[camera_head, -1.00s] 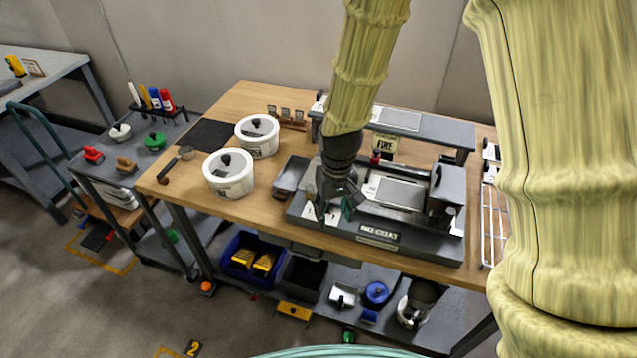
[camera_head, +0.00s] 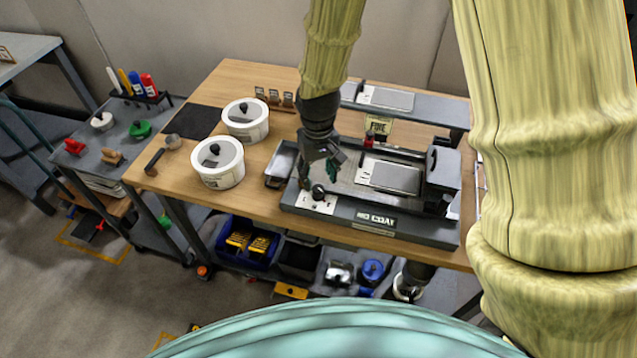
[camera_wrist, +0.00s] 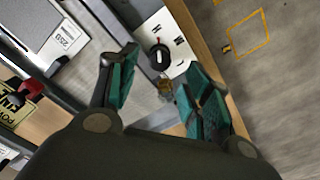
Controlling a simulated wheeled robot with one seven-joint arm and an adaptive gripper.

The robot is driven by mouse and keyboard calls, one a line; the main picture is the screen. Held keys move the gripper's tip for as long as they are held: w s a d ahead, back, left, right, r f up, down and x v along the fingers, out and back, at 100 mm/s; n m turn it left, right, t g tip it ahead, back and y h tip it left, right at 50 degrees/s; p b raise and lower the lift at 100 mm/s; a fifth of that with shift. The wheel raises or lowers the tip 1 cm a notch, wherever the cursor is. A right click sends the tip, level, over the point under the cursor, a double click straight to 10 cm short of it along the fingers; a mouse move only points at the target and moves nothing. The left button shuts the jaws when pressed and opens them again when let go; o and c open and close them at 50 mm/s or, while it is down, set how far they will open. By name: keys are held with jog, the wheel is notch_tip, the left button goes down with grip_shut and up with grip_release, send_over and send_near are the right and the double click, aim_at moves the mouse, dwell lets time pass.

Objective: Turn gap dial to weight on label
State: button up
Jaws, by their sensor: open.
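The gap dial (camera_head: 318,192) is a small dark knob on a white plate (camera_head: 312,205) at the front left of the grey coating machine (camera_head: 378,224). In the wrist view the dial (camera_wrist: 159,57) shows beyond and between my fingers, with dark marks on the white plate around it. My gripper (camera_head: 320,174) is open and just above and behind the dial, apart from it as far as I can tell. In the wrist view its two green-padded fingers (camera_wrist: 160,90) are wide apart with nothing held. Two white lidded tubs (camera_head: 222,167) (camera_head: 245,121) stand left of the machine; their label writing is unreadable.
A metal tray (camera_head: 281,163) sits left of the machine. A red-topped post (camera_head: 368,139) stands behind my gripper, near a yellow sign (camera_head: 378,126). A raised grey shelf (camera_head: 420,112) runs along the back.

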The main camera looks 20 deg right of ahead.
aim_at(318, 188)
jog(key=shift+f+p, duration=0.45)
jog(key=shift+f, duration=2.05)
jog(key=shift+c, duration=0.2)
jog(key=c, duration=1)
